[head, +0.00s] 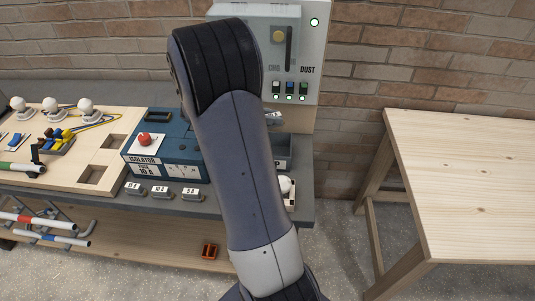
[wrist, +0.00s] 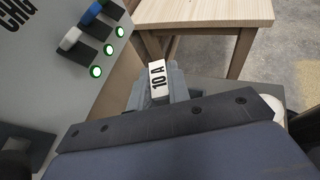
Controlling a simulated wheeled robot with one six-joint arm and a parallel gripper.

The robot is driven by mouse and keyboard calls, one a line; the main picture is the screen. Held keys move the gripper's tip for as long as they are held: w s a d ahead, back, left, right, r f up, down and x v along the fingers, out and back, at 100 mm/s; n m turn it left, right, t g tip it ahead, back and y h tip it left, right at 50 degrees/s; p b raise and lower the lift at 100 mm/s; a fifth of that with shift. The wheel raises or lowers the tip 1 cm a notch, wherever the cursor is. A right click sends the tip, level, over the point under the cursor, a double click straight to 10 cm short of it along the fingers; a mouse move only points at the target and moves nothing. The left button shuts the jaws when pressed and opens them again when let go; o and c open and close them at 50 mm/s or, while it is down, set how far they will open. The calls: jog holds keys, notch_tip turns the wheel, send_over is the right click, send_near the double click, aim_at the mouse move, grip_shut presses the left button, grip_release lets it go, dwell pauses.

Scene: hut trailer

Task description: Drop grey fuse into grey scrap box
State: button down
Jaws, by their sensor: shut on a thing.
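My gripper (wrist: 158,92) is shut on the grey fuse (wrist: 157,76), whose white label reads 10 A in the wrist view. In the head view my arm hides most of the gripper; a small grey and pale part shows just right of the arm, above the bench. The grey scrap box (head: 284,151) stands on the bench right of the arm. Only its right part shows, with the end of a label ending in P. The fuse appears above the box's area, but I cannot tell whether it is directly over the opening.
A blue isolator box (head: 167,150) with a red knob stands left of the arm, with several labelled fuses in front. A grey DUST panel (head: 311,60) with lit green lamps rises behind. A white bulb (head: 286,184) sits near the box. A wooden table (head: 460,170) stands right, bare.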

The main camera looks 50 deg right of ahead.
aim_at(271, 127)
jog(key=shift+f+b, duration=1.45)
jog(key=shift+f, duration=0.55)
jog(key=c, duration=1.3)
grip_release()
jog(key=shift+o, duration=0.2)
jog(key=v, duration=1.1)
jog(key=shift+b, duration=0.4)
jog(key=shift+d, duration=0.15)
